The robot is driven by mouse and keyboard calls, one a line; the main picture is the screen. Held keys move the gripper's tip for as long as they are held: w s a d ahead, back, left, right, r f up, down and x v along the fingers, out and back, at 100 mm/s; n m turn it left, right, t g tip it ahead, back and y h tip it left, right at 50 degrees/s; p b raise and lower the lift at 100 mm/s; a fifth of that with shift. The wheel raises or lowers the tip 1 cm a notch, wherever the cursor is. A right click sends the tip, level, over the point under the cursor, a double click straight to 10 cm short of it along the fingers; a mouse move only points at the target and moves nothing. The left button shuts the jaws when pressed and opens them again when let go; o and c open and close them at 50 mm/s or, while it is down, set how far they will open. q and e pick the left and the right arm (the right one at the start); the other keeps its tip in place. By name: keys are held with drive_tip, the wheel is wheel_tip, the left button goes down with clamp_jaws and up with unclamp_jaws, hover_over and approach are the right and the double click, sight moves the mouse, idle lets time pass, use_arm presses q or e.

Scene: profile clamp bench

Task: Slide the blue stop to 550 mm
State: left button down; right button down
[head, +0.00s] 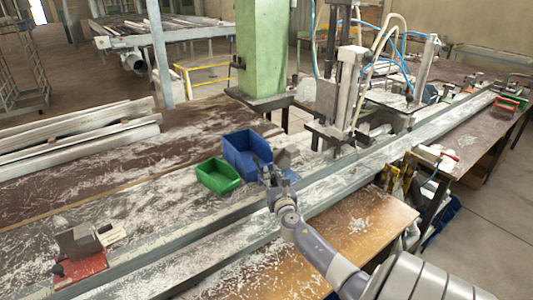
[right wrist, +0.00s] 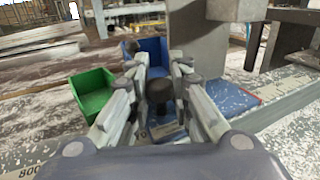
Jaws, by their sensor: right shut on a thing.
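The blue stop has a blue base plate (right wrist: 235,97), a grey metal block (right wrist: 195,40) and a black knob (right wrist: 160,92). In the head view its grey block (head: 283,158) shows just behind my right gripper (head: 270,176), at the rail. In the right wrist view the fingers of my right gripper (right wrist: 160,95) are closed around the knob. The fingers hide part of the blue base. A scale on the rail (right wrist: 30,171) shows "800" at the lower left; the reading at the stop is not legible. My left gripper is not in view.
A blue bin (head: 246,155) and a green bin (head: 217,177) stand just left of the stop. A red stop (head: 82,262) sits at the left end of the rail (head: 330,183). A clamp machine (head: 350,95) and green column (head: 262,45) stand behind. Pale shavings litter the bench.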

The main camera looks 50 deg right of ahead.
drive_tip(key=shift+s+f, duration=0.2)
drive_tip(key=shift+f, duration=0.15)
drive_tip(key=c, duration=1.5)
unclamp_jaws()
drive_tip(key=shift+s+d, duration=0.1)
drive_tip(key=shift+o, duration=0.2)
drive_tip(key=shift+s+r, duration=0.1)
drive_tip(key=shift+r, duration=0.15)
drive_tip(key=shift+a, duration=0.25)
drive_tip(key=shift+s+a, duration=0.2)
drive_tip(key=shift+s, duration=0.05)
drive_tip(key=v, duration=1.1)
drive_tip(key=shift+s+d, duration=0.15)
drive_tip(key=shift+s, duration=0.05)
